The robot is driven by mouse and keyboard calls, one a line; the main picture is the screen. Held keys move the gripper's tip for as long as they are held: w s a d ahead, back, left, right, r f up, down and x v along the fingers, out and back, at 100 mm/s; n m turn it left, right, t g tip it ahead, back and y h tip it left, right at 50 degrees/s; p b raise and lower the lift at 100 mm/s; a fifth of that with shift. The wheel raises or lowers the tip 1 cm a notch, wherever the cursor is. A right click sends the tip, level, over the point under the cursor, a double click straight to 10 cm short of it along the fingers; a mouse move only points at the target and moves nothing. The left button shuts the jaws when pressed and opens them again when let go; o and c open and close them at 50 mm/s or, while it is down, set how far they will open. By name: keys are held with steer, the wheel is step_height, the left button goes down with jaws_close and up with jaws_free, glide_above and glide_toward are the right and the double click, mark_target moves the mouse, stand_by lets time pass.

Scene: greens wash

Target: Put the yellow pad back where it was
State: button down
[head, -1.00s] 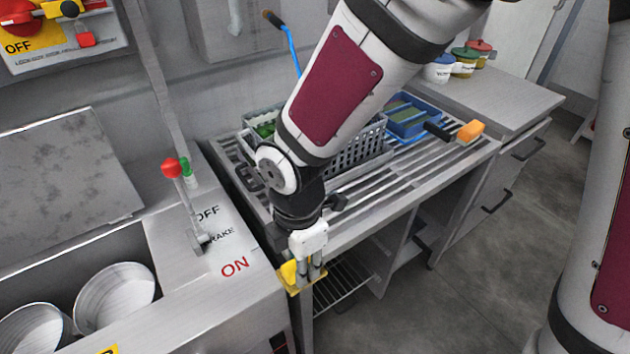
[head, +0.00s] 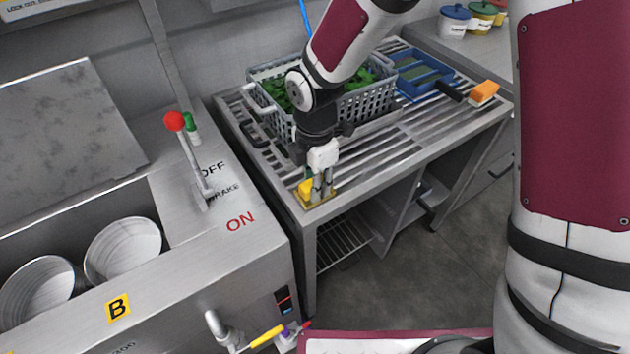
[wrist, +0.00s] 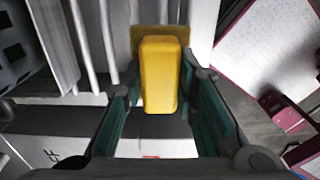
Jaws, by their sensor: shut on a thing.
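The yellow pad (head: 306,188) is at the near left corner of the slatted metal rack table (head: 352,200). My gripper (head: 321,186) points down over that corner, with the pad between its fingers. In the wrist view the yellow block (wrist: 160,72) stands between the two green-lined fingers (wrist: 163,105), with a flat yellow plate behind it. I cannot tell whether the pad touches the table or hangs just above it.
A grey basket of greens (head: 372,100), a blue tray (head: 424,76) and an orange block (head: 484,92) stand farther back on the table. The washing machine with a red-knobbed lever (head: 174,122) stands to the left, across a narrow gap.

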steer(key=shift+f, duration=0.15)
steer(key=c, duration=1.3)
jaws_free()
step_height(320, 180, up, 12)
steer(key=p, duration=0.1)
steer(key=shift+r, duration=0.25)
